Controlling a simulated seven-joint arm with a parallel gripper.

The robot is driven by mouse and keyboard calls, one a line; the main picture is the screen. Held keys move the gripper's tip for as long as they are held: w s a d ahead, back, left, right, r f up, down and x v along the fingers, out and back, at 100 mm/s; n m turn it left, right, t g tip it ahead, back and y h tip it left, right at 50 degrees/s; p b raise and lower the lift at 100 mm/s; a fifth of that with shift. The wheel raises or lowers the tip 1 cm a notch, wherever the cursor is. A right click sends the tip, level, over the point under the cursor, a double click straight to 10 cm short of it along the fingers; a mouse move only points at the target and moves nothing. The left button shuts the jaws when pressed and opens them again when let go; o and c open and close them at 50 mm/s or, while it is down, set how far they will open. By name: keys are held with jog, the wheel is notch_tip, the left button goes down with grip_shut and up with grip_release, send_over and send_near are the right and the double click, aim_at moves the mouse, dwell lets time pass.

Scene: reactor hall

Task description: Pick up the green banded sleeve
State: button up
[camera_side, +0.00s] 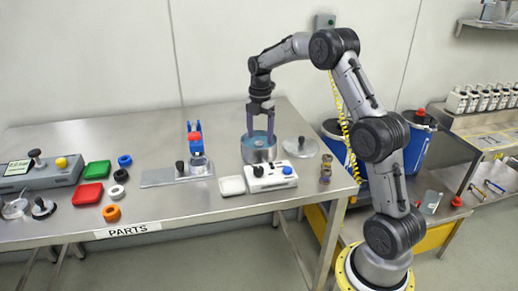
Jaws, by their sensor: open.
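I cannot make out a green banded sleeve in the side view. My gripper (260,135) points straight down with its two long fingers apart. Its fingertips are at the mouth of a round metal pot (259,155), which has a bluish inside. Whether the fingertips are inside the pot or just above it is hard to tell. Nothing shows clearly between the fingers, and the pot's wall hides what may be lower down. A small brownish banded upright piece (326,168) stands near the table's right edge, apart from my gripper.
A white box with knobs (271,178) stands just in front of the pot, with a white square dish (232,186) beside it. A round lid (299,147) lies to the right. A blue-topped fixture (196,141), green tray (97,170), red tray (87,194) and several rings are left.

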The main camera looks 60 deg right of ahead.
aim_at(259, 143)
notch_tip(259, 143, down, 4)
jog(key=shift+w+a+f, duration=0.1)
jog(key=shift+w+f, duration=0.05)
jog(key=shift+f, duration=0.05)
jog(key=shift+c, duration=0.2)
grip_shut()
